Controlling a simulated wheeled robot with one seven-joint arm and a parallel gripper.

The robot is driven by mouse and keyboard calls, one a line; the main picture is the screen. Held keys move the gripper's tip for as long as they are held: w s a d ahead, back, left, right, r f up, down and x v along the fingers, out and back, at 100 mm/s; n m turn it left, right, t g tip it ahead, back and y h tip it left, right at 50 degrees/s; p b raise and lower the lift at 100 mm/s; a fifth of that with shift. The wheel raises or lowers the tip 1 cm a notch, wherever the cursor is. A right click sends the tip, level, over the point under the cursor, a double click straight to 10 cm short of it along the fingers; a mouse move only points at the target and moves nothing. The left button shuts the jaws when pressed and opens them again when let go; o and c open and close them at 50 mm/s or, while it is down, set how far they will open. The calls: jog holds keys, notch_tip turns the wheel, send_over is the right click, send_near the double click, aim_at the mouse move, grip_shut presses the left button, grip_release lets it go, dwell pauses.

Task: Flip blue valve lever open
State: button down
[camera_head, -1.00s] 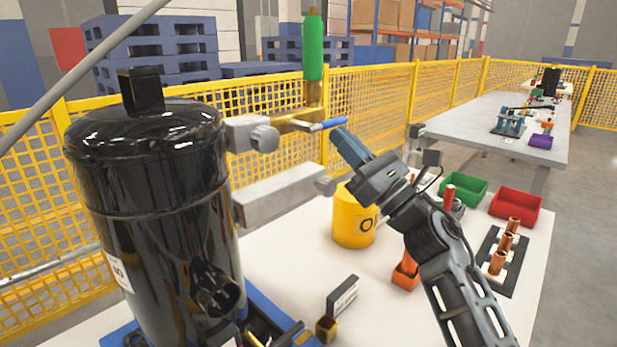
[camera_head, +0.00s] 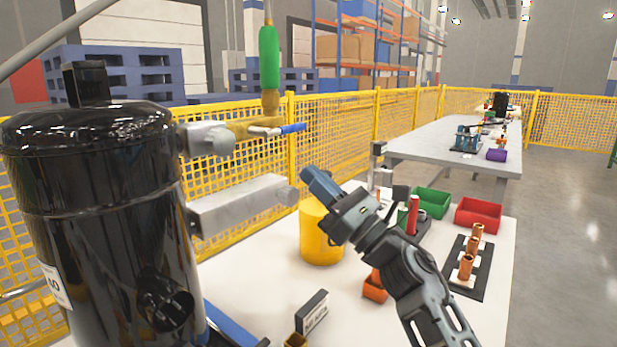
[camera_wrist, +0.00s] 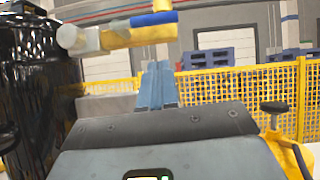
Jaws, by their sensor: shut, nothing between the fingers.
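The blue valve lever (camera_head: 292,128) sticks out to the right from the brass valve (camera_head: 243,128) beside the black compressor tank (camera_head: 95,200). A green cylinder (camera_head: 269,58) stands upright above the valve. My gripper (camera_head: 310,178) is shut and empty, below and a little right of the lever and apart from it in the head view. In the wrist view the shut fingers (camera_wrist: 157,82) point up the picture, and the blue lever (camera_wrist: 153,18) crosses above their tips, with a visible gap.
A yellow canister (camera_head: 318,235) stands on the white table just behind my gripper. Green (camera_head: 432,202) and red (camera_head: 478,214) bins and copper pipe pieces (camera_head: 467,262) lie to the right. A grey block (camera_head: 240,203) juts out below the valve. Yellow mesh fencing (camera_head: 350,110) runs behind.

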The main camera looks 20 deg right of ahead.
jog(key=v, duration=0.8)
jog(key=shift+b, duration=0.4)
jog(key=shift+s+r, duration=0.1)
